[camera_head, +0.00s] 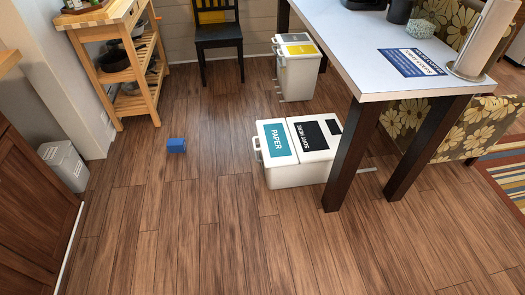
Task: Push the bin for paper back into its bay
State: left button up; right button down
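The bin for paper (275,178) is a white bin on the wood floor near the middle of the view. Its top has a teal label reading PAPER and, beside it, a black panel reading SORT HERE. A handle sticks out on its left side. The bin stands out to the left of the table's dark front legs, and its right end is partly hidden behind one leg. A thin pale bar shows on the floor at its right. The inside of the bay cannot be made out. Neither of my grippers is in view.
A second white bin (298,74) with a yellow label stands behind, by the white-topped table (345,40). A blue block (176,145) lies on the floor left of the paper bin. A wooden cart (133,75), dark chair (219,36) and grey bin (63,166) stand around. The front floor is clear.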

aim_at(316, 139)
jog(key=i+j+z, duration=0.15)
jog(key=j, duration=0.2)
jog(key=i+j+z, duration=0.1)
jog(key=j, duration=0.3)
jog(key=i+j+z, duration=0.15)
jog(key=j, duration=0.2)
jog(key=i+j+z, duration=0.25)
jog(key=i+j, duration=0.6)
